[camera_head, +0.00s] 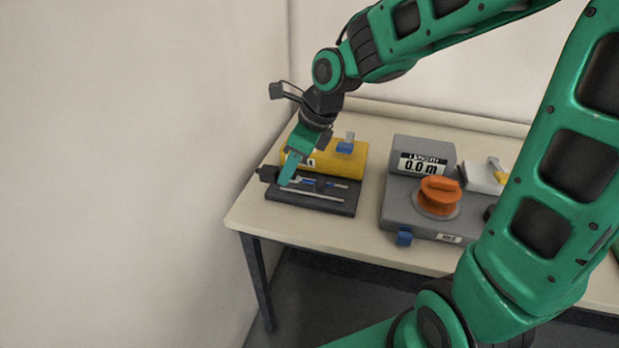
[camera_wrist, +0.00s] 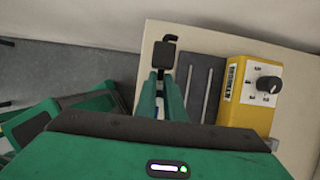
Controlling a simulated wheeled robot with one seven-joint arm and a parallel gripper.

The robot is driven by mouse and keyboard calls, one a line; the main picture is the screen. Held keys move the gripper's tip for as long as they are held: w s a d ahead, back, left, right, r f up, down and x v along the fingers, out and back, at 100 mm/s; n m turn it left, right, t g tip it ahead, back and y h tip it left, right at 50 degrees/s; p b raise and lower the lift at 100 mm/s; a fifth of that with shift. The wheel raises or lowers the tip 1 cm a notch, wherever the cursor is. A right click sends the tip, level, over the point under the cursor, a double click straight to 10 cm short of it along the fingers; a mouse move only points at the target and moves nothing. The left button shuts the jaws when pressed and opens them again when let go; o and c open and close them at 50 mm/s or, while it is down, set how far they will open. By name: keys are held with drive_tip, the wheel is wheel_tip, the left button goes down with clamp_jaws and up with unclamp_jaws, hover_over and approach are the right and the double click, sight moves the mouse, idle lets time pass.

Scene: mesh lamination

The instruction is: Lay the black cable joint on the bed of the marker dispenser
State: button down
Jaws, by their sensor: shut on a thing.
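The black cable joint, a small dark block (camera_head: 268,174) with a bent hook-like end, is gripped in my gripper (camera_head: 285,176). In the wrist view the black block (camera_wrist: 162,54) is at the tips of the green fingers (camera_wrist: 161,78), which are shut on it. A yellow machine (camera_head: 350,161) has a dark flat bed (camera_head: 345,208) with two pale grooves. The joint appears at the bed's left edge; I cannot tell its height or whether it touches. The wrist view also shows the dark bed (camera_wrist: 211,72) beside the yellow body (camera_wrist: 242,112). No readable marking names the marker dispenser.
A grey machine (camera_head: 400,215) with an orange reel (camera_head: 438,197) and a 0.0 m display stands to the right. A pale, yellow-marked item (camera_head: 487,178) lies beyond it. The table (camera_head: 340,232) has bare room in front. A wall (camera_head: 150,150) is close on the left.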

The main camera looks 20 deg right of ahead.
hover_over(306, 187)
drive_tip(key=d, duration=0.1)
drive_tip(key=f, duration=0.6)
drive_tip(key=shift+s+f, duration=0.2)
drive_tip(key=shift+s, duration=0.2)
drive_tip(key=shift+f, duration=2)
drive_tip(key=c, duration=2.3)
unclamp_jaws()
drive_tip(key=shift+f, duration=0.1)
drive_tip(key=shift+o, duration=0.9)
